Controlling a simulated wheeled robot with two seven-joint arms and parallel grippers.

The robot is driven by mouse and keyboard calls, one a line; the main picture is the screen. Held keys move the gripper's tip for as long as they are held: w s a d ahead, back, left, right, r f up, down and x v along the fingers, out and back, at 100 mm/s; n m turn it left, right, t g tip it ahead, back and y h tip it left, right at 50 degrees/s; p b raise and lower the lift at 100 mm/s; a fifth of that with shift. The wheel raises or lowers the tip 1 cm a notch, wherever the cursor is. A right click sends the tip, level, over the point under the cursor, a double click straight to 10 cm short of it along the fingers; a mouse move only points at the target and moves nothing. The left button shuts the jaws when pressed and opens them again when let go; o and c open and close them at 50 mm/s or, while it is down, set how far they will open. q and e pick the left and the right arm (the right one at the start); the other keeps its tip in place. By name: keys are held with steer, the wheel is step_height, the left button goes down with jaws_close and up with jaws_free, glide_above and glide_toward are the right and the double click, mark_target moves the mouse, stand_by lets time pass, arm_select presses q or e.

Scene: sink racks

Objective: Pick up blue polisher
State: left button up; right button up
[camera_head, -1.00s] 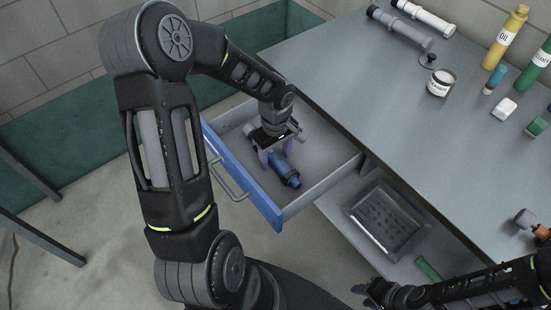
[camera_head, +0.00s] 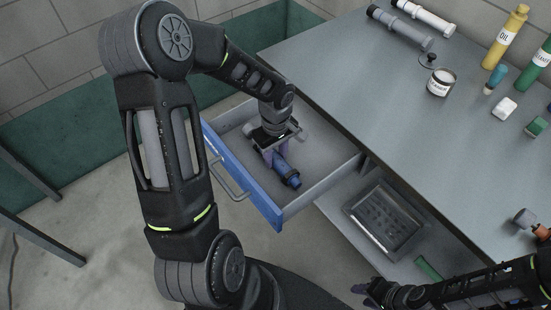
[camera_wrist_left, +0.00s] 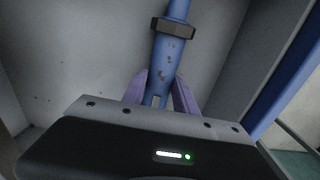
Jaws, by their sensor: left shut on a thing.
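The blue polisher (camera_head: 287,172) lies in the open blue-fronted drawer (camera_head: 238,176). In the left wrist view the polisher (camera_wrist_left: 166,62) is a worn blue tube with a dark collar, running up between the two purple fingers of the gripper (camera_wrist_left: 160,92).
A dark tray (camera_head: 385,217) sits on the shelf below. Drawer walls surround the left gripper closely.

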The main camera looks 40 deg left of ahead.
mark_target(276, 156)
arm_select(q)
jaws_close()
stand_by(0.3)
steer(key=shift+r, duration=0.15)
stand_by(0.4)
steer(key=shift+w+r, duration=0.1)
steer(key=shift+r, duration=0.15)
step_height(276, 156, up, 9)
steer(key=shift+r, duration=0.15)
